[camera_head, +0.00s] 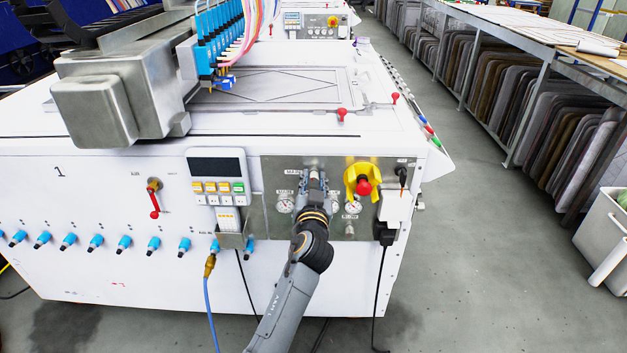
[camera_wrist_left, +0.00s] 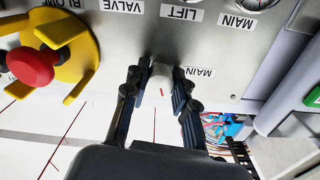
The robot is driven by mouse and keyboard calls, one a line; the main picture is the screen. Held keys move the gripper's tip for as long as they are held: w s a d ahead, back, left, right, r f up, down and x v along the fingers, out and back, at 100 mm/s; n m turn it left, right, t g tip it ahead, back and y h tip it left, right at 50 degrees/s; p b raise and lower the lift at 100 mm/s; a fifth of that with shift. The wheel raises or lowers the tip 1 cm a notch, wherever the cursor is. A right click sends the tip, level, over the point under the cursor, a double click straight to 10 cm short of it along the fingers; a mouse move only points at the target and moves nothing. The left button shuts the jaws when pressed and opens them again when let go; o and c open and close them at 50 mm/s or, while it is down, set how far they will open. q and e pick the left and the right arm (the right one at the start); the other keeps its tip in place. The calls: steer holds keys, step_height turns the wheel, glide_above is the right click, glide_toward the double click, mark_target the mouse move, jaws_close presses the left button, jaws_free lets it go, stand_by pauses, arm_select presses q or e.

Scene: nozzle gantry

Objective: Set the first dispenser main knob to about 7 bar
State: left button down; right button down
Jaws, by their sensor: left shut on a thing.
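The dispenser panel (camera_head: 335,230) is a metal plate on the front of a white machine marked 1. My left gripper (camera_head: 313,180) reaches its upper part from below and covers what is behind it. In the left wrist view, which shows the panel upside down, a pale grey knob (camera_wrist_left: 160,73) beside a MAIN label sits between the fingers of my left gripper (camera_wrist_left: 160,84), which is shut on it. A gauge (camera_head: 285,206) shows left of the gripper; its reading is too small to tell. My right gripper is not in view.
A red emergency button (camera_head: 363,186) on a yellow guard is just right of my gripper. A second gauge (camera_head: 353,207) is below it. A keypad with a display (camera_head: 216,166) is to the left. Black cables hang down the front. The floor (camera_head: 470,260) to the right is clear.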

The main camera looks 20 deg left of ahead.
arm_select(q)
steer(key=m, duration=0.3)
steer(key=shift+r+m+p, duration=0.1)
steer(key=shift+m+p, duration=0.4)
steer(key=shift+m, duration=0.3)
steer(key=m+p, duration=0.2)
steer(key=m, duration=0.6)
steer(key=shift+p, duration=0.3)
steer(key=shift+m, duration=0.8)
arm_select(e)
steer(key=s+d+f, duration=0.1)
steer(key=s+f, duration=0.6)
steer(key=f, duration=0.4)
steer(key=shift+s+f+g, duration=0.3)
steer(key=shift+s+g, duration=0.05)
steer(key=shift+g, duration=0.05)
arm_select(q)
steer(key=c, duration=1.1)
jaws_free()
steer(key=shift+o, duration=0.2)
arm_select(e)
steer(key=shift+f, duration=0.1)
